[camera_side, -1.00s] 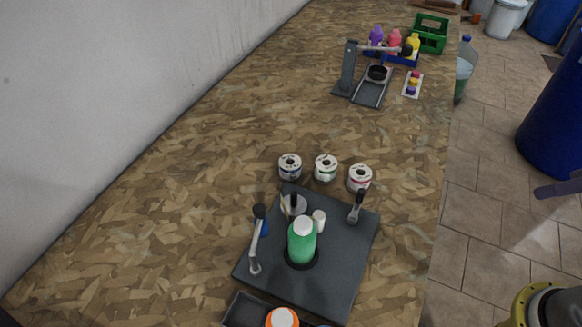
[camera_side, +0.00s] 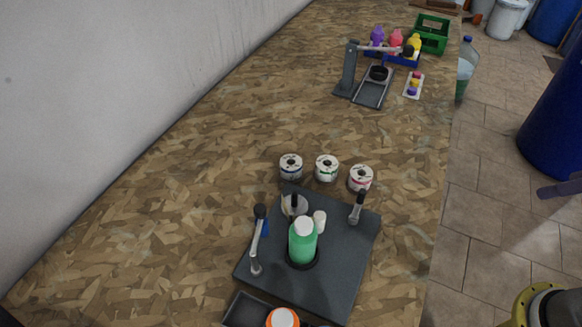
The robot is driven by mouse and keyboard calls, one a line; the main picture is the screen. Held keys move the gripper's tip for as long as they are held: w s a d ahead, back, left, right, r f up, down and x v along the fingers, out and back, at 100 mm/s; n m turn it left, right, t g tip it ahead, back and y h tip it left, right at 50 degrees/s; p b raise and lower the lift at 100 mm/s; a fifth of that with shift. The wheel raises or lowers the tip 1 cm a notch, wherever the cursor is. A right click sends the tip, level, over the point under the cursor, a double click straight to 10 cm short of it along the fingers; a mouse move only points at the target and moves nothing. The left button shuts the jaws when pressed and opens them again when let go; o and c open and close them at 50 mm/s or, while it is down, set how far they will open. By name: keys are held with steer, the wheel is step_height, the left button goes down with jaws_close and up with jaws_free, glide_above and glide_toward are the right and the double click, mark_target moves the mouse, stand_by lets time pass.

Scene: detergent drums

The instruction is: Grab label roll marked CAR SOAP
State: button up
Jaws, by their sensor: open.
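Three white label rolls stand in a row on the chipboard bench, behind a dark labelling plate. The left roll (camera_side: 291,172) has a dark bluish print, the middle roll (camera_side: 327,174) a green print, and the right roll (camera_side: 361,184) a red print. The lettering is too small to read, so I cannot tell which one is marked CAR SOAP. The rolls stand apart from one another, each with its dark core hole facing up. My gripper is not in view.
The dark plate (camera_side: 345,270) carries a green bottle (camera_side: 302,242), levers and a spool. An orange-capped container (camera_side: 283,318) is at the bottom edge. Farther back are a press (camera_side: 349,72), coloured bottles and a green crate (camera_side: 431,33). Bench behind the rolls is clear.

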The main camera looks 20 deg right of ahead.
steer(key=w+a+r+m+y, duration=0.1)
steer(key=w+a+r+m, duration=0.25)
steer(key=w+m, duration=0.35)
steer(key=w+a+r+m+y, duration=0.1)
steer(key=w+a+r+m, duration=0.1)
steer(key=w+r+m, duration=0.45)
steer(key=w+a+r+m+y, duration=0.1)
steer(key=w+a+m, duration=0.25)
steer(key=w, duration=0.65)
steer(key=m+g+y, duration=0.1)
steer(key=m+g, duration=0.3)
steer(key=m, duration=0.1)
glide_above(290, 166)
steer(key=d, duration=0.3)
step_height(290, 166, down, 33)
steer(key=shift+w+a+r, duration=0.1)
steer(key=shift+a+x, duration=0.15)
steer(key=shift+x, duration=1.35)
steer(key=shift+a+x, duration=0.15)
steer(key=shift+x, duration=1.3)
